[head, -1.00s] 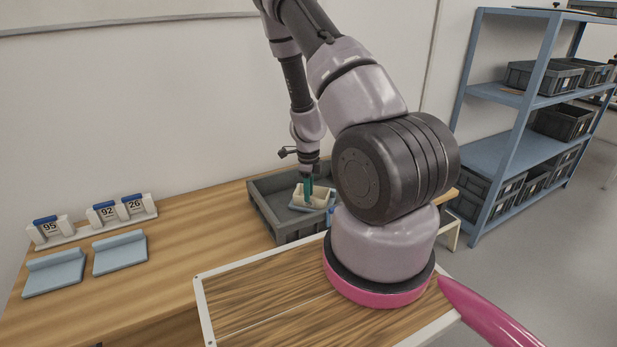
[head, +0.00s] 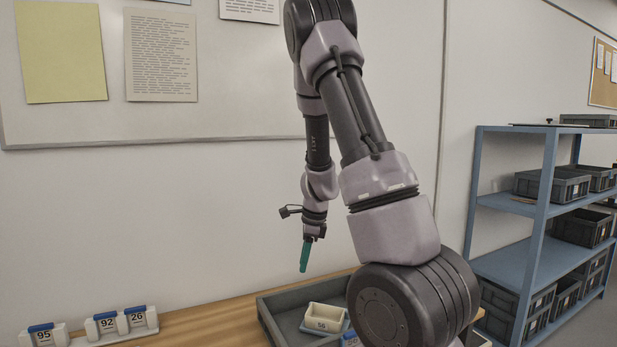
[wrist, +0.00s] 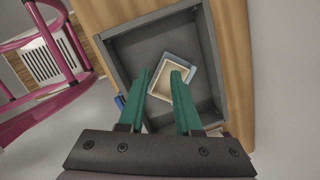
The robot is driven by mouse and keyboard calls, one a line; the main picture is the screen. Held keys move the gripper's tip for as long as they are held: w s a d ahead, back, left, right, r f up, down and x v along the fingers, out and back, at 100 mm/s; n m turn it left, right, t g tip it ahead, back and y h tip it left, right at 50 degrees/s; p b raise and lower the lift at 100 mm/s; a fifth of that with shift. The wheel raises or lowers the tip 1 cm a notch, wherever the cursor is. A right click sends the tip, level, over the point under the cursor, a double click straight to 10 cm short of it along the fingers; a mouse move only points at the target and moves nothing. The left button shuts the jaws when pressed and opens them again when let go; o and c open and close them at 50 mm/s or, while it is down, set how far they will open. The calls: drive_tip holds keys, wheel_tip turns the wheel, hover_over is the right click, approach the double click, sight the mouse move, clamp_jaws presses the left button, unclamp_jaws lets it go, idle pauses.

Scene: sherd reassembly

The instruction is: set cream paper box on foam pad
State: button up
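The cream paper box (head: 325,316) sits inside a grey tray on the table in the head view. It also shows in the wrist view (wrist: 164,85), below and between my fingertips. A light blue foam pad (wrist: 180,59) lies under the box on the tray floor; its edge shows around the box. The box looks upright and turned relative to the tray walls. My gripper (head: 303,270) hangs above the tray, clear of the box. In the wrist view its two green fingers (wrist: 160,72) are apart with nothing held between them.
The grey tray (wrist: 211,60) has raised walls around the box. Number cards on a stand (head: 123,322) and a separate card (head: 45,336) are at the left. A blue shelf with grey bins (head: 545,190) stands at the right. The air around my gripper is clear.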

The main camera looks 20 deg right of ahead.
drive_tip(key=s+a+r+n+t+y, duration=0.1)
drive_tip(key=s+a+r+n, duration=0.15)
drive_tip(key=r, duration=0.45)
drive_tip(key=s+a+r+n+t, duration=0.1)
drive_tip(key=s+a+r+n, duration=0.1)
drive_tip(key=r+n, duration=0.3)
drive_tip(key=s+a+r+n+t+y, duration=0.1)
drive_tip(key=s+a+r+n, duration=0.15)
drive_tip(key=r, duration=0.55)
drive_tip(key=s+r+n+t+h, duration=0.1)
drive_tip(key=s+r+n+t, duration=0.1)
drive_tip(key=s+r+n, duration=0.6)
drive_tip(key=s+r, duration=0.1)
drive_tip(key=s, duration=0.4)
drive_tip(key=shift+a+r+t+h, duration=0.3)
drive_tip(key=shift+h, duration=0.1)
